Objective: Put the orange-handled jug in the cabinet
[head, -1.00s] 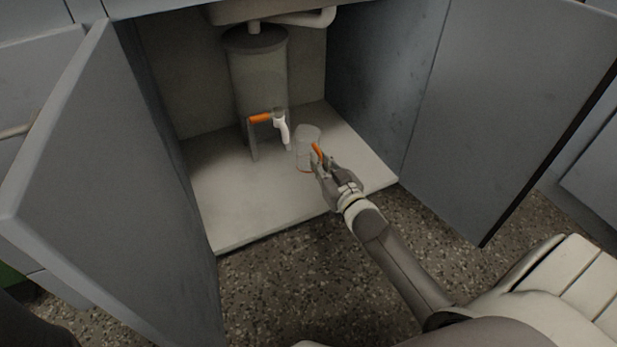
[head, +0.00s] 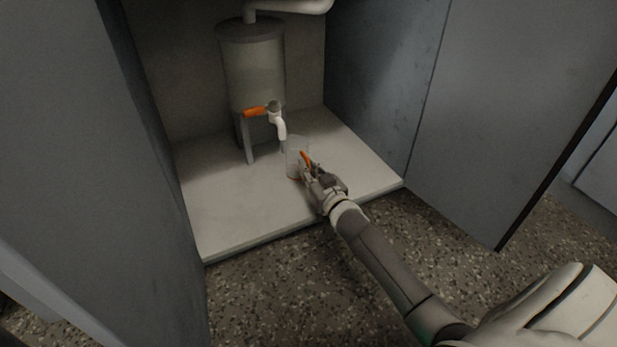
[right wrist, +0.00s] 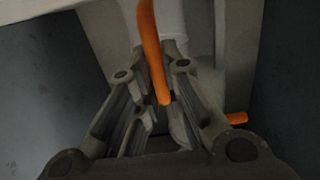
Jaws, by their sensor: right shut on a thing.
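The clear jug (head: 296,160) shows in the head view at the right end of my right arm, inside the open cabinet's space, over its pale floor (head: 225,215). Its orange handle (head: 306,159) is between the fingers of my right gripper (head: 309,172), which is shut on it. The right wrist view shows the orange handle (right wrist: 152,55) running down between the fingers (right wrist: 160,105). The jug looks upright; I cannot tell whether its base touches the cabinet floor. My left gripper is not in view.
A grey tank (head: 253,70) on legs, with an orange-levered tap (head: 276,118), stands behind the jug. Cabinet doors stand open at left (head: 80,160) and right (head: 510,110). The cabinet floor is free at left and front right.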

